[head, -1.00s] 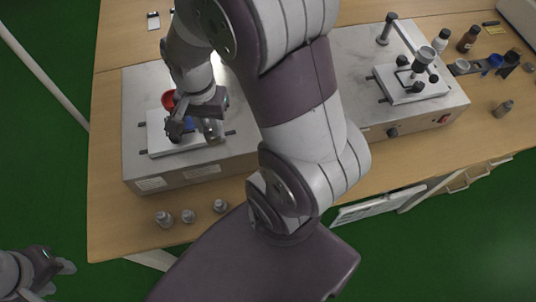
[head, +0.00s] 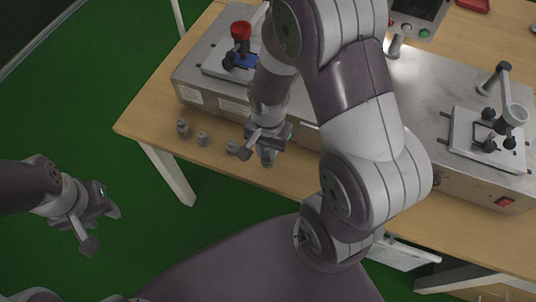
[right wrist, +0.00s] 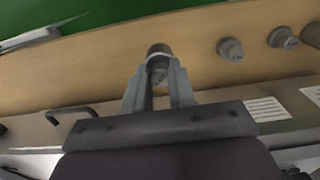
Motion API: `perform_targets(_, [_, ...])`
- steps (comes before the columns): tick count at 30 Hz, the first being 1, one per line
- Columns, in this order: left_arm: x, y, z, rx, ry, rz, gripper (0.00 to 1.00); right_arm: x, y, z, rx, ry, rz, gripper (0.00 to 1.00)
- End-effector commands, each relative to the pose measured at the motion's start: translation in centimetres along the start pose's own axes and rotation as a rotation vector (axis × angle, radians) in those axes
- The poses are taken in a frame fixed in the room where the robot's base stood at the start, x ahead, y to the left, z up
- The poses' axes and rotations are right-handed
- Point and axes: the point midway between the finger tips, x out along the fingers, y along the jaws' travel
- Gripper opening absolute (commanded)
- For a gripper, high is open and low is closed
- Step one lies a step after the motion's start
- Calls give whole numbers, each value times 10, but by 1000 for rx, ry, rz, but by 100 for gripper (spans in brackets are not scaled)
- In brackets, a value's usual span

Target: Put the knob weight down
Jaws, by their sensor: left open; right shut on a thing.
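My right gripper (head: 261,147) is shut on a grey metal knob weight (head: 267,158), near the table's front edge. In the right wrist view the weight (right wrist: 159,54) sits between the two fingertips (right wrist: 158,82). I cannot tell whether its base touches the table. Three similar weights stand in a row to its left in the head view: a far left one (head: 183,128), a middle one (head: 203,139) and a near one (head: 232,147), close beside my right gripper. My left gripper (head: 103,228) is open and empty over the green floor, left of the table.
A metal test device (head: 210,84) with a red-topped post (head: 241,31) stands behind the weights. A second device (head: 430,125) stands to the right. A strip of wooden table (head: 300,172) right of the held weight is clear.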

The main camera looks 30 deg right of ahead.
Motion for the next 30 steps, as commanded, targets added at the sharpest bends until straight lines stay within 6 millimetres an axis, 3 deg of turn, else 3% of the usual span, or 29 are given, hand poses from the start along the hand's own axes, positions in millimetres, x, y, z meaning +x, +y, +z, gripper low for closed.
perform_targets(4, [1, 0, 0, 0, 0, 0, 43, 15, -11, -22, 1, -1, 1, 0])
perform_targets(12, [6, 0, 1, 0, 0, 0, 43, 54, -13, -26, 0, -2, 2, 0])
perform_targets(24, [8, 0, 1, 0, 0, 0, 43, 61, -13, -26, 0, 0, 0, 0])
perform_targets(25, [8, 0, 1, 0, 0, 0, 43, 61, -13, -26, 0, 0, 0, 31])
perform_targets(27, [7, 0, 1, 0, 0, 0, 43, 60, -13, -26, 0, 0, 0, 50])
perform_targets(30, [7, 0, 1, 0, 0, 0, 43, 60, -13, -26, 0, 0, 0, 50])
